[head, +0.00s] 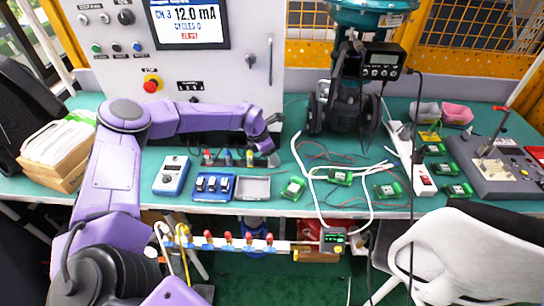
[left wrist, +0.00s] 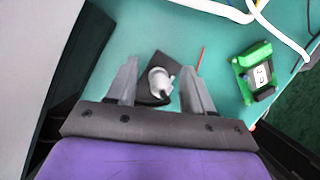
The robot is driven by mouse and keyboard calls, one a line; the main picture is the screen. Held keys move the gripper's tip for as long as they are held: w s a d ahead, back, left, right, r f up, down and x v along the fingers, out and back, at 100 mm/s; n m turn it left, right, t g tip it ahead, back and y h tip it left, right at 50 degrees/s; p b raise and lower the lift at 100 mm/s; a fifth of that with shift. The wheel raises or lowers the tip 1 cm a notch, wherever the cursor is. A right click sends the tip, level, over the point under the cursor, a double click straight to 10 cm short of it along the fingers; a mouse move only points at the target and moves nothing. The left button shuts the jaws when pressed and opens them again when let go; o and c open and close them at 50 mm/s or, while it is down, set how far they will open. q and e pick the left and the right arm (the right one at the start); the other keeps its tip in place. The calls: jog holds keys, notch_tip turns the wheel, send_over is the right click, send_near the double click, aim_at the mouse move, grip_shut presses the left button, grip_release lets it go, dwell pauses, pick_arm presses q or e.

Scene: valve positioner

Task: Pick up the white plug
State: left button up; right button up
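The white plug (left wrist: 160,82) shows in the left wrist view, over a dark flat piece (left wrist: 178,58) on the teal bench. It lies in the gap between the two fingers of my left gripper (left wrist: 160,68). The fingers stand apart, with visible space on both sides of the plug, so the gripper is open. In the head view my left gripper (head: 270,150) points down at the right end of a dark rack. I cannot make out the plug clearly there; the gripper covers that spot. My right gripper is not in view.
Coloured probes (head: 228,158) stand in the rack left of my gripper. A grey tray (head: 253,188), a green circuit board (head: 293,188) and white cable (head: 305,160) lie close by. A teal valve (head: 345,95) stands behind to the right. A control panel (head: 240,75) rises behind my arm.

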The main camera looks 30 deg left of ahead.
pick_arm(q)
grip_shut()
jog(key=shift+r, duration=0.1)
